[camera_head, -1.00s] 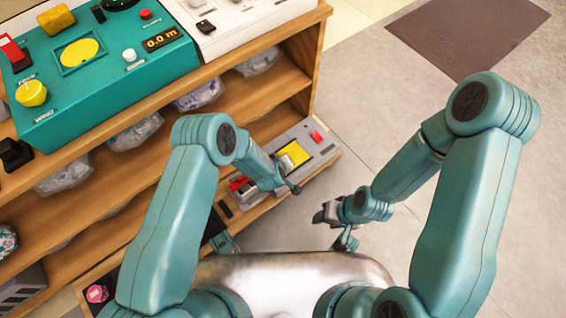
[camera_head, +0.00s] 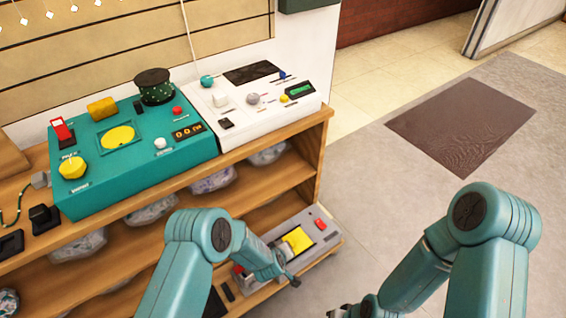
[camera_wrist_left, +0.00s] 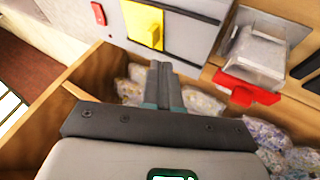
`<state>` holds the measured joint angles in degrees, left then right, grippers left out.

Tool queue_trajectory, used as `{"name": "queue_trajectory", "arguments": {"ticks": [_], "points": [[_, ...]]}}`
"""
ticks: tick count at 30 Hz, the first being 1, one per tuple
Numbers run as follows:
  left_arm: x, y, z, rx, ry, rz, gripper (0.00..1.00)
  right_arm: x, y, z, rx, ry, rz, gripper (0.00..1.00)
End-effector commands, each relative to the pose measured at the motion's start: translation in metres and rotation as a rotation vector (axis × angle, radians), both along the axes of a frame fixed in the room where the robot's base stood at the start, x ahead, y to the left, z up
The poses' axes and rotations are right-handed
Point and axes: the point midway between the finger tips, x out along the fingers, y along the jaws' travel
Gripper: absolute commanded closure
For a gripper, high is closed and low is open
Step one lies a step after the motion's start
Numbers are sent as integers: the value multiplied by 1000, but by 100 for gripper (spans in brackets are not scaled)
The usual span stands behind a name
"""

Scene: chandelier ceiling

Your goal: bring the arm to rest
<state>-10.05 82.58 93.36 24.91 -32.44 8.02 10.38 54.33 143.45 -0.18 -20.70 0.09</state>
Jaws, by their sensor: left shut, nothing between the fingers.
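My left arm bends at its teal elbow in the head view, and its gripper (camera_head: 294,281) hangs low beside the shelf, by the front of a grey device (camera_head: 268,252) with a yellow panel. In the left wrist view the two fingers (camera_wrist_left: 160,84) are together with nothing between them. They point toward the yellow panel (camera_wrist_left: 144,24) and appear apart from it. My right arm is bent at the right of the head view. Its gripper (camera_head: 342,312) is cut off by the bottom edge, so its jaws cannot be judged.
A teal console (camera_head: 130,178) and a white console (camera_head: 262,128) stand on the wooden shelf unit's top. Plastic-wrapped bags (camera_head: 213,181) lie on the shelf below. A red part (camera_wrist_left: 245,88) shows right of the fingers. Grey floor with a brown mat (camera_head: 462,122) is open at right.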

Motion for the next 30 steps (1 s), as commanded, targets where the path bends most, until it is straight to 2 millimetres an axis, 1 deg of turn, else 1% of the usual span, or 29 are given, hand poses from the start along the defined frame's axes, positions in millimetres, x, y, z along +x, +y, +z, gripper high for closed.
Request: {"name": "queue_trajectory", "arguments": {"ticks": [3,5,8,9,11,12,14,15,17,18,20,21,22,24,26,27,29,30], "points": [[1,2,-1,0,1,4,100,0,0,0,0,0,0,55],[4,8,0,-1,0,18,100,0,0,0,0,0,0,55],[19,31,11,-6,-19,67,100,0,0,0,0,0,0,55],[23,47,17,-7,-19,95,100,0,0,0,0,0,0,55],[16,77,27,-4,1,124,100,0,0,0,0,0,-1,55],[4,95,32,-2,28,126,100,0,0,0,0,0,-1,55],[-20,114,37,1,77,104,100,0,0,0,0,0,-1,55],[-37,124,41,3,110,83,100,0,0,0,0,0,-1,55],[-67,133,46,2,162,40,100,0,0,0,0,0,-1,55],[-87,138,49,0,197,9,100,0,0,0,0,0,-1,55],[-120,141,54,-7,252,-46,100,0,0,0,0,0,-1,55],[-141,141,58,-12,285,-87,100,0,0,0,0,0,-1,55],[-156,140,61,-17,311,-117,100,0,0,0,0,0,-1,55],[-190,134,68,-29,365,-195,100,0,0,0,0,0,-1,55],[-218,127,72,-39,409,-268,100,0,0,0,0,0,-1,55],[-236,122,74,-48,440,-316,100,0,0,0,0,0,-1,55],[-262,114,78,-57,482,-420,100,0,0,0,0,0,-1,55],[-256,115,101,-52,471,-414,100,0,0,24,0,1,-1,55]]}}
